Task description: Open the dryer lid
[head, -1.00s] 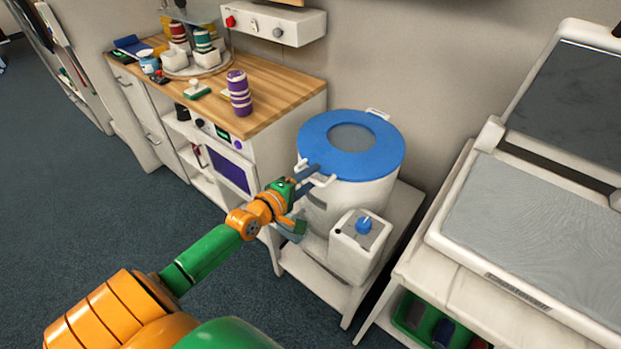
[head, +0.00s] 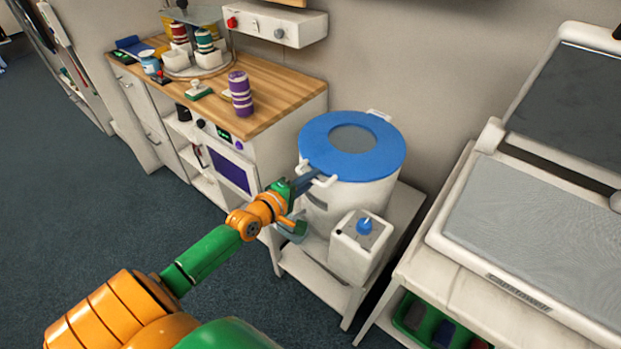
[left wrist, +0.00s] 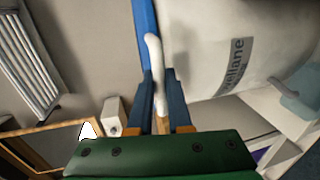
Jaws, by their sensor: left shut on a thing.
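The dryer (head: 345,200) is a white drum on a low white stand. Its round blue lid (head: 317,144) has a grey window and lies flat on top, looking closed. White handles sit on the lid's rim, one at the back and one at the front left. My left gripper (head: 308,179) reaches in from the left at the front-left handle. In the left wrist view, the blue fingers of the left gripper (left wrist: 160,103) are shut on the white lid handle (left wrist: 154,52), with the blue lid edge (left wrist: 144,25) beside it. My right gripper is not in view.
A white control box (head: 360,245) with a blue knob stands in front of the drum. A wood-topped counter (head: 285,95) with a purple striped cylinder (head: 240,93) is to the left. A white table (head: 470,300) with a large grey-topped machine (head: 510,225) stands to the right.

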